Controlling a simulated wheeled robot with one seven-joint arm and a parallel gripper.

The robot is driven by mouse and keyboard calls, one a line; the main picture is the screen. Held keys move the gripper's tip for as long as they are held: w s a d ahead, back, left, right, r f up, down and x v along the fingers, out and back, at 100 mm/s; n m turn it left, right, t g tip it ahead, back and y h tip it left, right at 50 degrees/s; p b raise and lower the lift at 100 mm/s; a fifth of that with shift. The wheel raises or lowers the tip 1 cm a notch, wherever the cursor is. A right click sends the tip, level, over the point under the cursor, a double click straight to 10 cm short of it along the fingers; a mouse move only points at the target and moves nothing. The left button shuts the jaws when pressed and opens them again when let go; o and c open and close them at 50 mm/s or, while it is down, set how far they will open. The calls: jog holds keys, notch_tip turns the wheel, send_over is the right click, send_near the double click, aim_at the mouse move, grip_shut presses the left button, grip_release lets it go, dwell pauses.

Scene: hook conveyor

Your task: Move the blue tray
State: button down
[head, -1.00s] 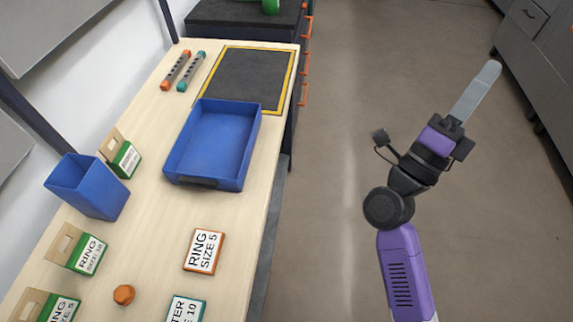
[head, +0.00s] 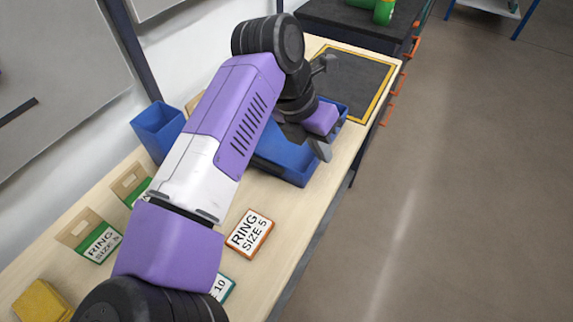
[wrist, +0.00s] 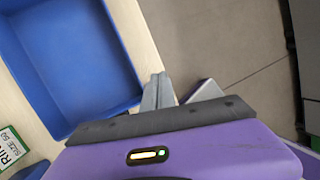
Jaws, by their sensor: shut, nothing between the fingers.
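The blue tray (head: 292,171) lies on the wooden bench, partly hidden behind my arm in the head view. In the wrist view the tray (wrist: 78,60) fills the upper left, and it looks empty where it shows. My gripper (head: 320,148) is shut and empty, over or beside the tray's right side near the bench edge.
A yellow-edged dark mat (head: 350,78) lies beyond the tray. A blue bin (head: 157,130) and green-labelled ring boxes (head: 98,240) stand along the wall side. A Ring Size 5 card (head: 249,233) lies nearer. Open floor (head: 450,200) is to the right.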

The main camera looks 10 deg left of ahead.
jog(key=s+a+r+n+g+y, duration=0.1)
jog(key=s+a+y, duration=0.1)
jog(key=a, duration=0.6)
jog(key=s+a+r+n+y, duration=0.1)
jog(key=s+a+r+y, duration=0.15)
jog(key=a, duration=0.55)
jog(key=f, duration=0.9)
jog(key=shift+s+f+p, duration=0.2)
jog(key=shift+f+p, duration=0.1)
jog(key=shift+p, duration=0.05)
jog(key=w, duration=0.1)
jog(key=w+d, duration=0.1)
jog(key=shift+w+f+p, duration=0.3)
jog(key=shift+w+f, duration=0.05)
jog(key=shift+f, duration=0.05)
jog(key=shift+w+d, duration=0.25)
jog(key=shift+w, duration=0.3)
